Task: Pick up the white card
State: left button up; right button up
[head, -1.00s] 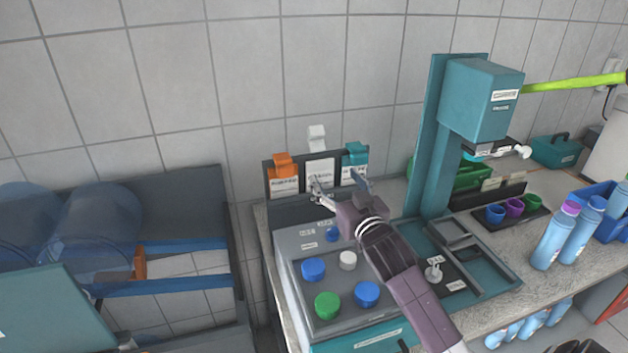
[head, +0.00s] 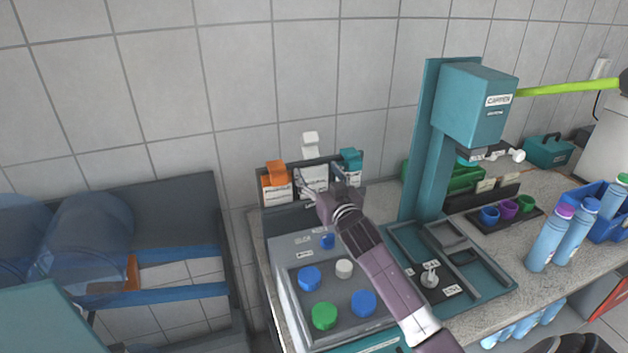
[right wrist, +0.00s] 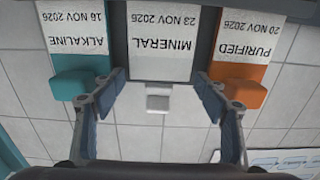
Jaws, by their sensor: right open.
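The white card (head: 314,180) stands in the dark rack against the wall, between an orange card (head: 276,184) and a teal card (head: 350,163). Its white tab (head: 310,140) sticks up above the rack. In the right wrist view the white card (right wrist: 161,42) reads MINERAL, and its tab (right wrist: 158,98) shows between my fingers. My right gripper (head: 320,178) is open and empty in front of the card, partly hiding it. In the right wrist view the gripper's fingers (right wrist: 160,82) are apart on both sides of the tab, with gaps to it. My left gripper is not in view.
A panel with blue, green and white knobs (head: 323,316) lies below the right gripper. A teal press (head: 475,105) stands to the right. In the right wrist view the orange tab (right wrist: 238,90) and teal tab (right wrist: 79,84) are close to my fingers.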

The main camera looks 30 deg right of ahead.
jog(key=shift+w, duration=0.15)
jog(key=shift+c, duration=0.5)
jog(key=c, duration=0.6)
jog(key=shift+r, duration=0.1)
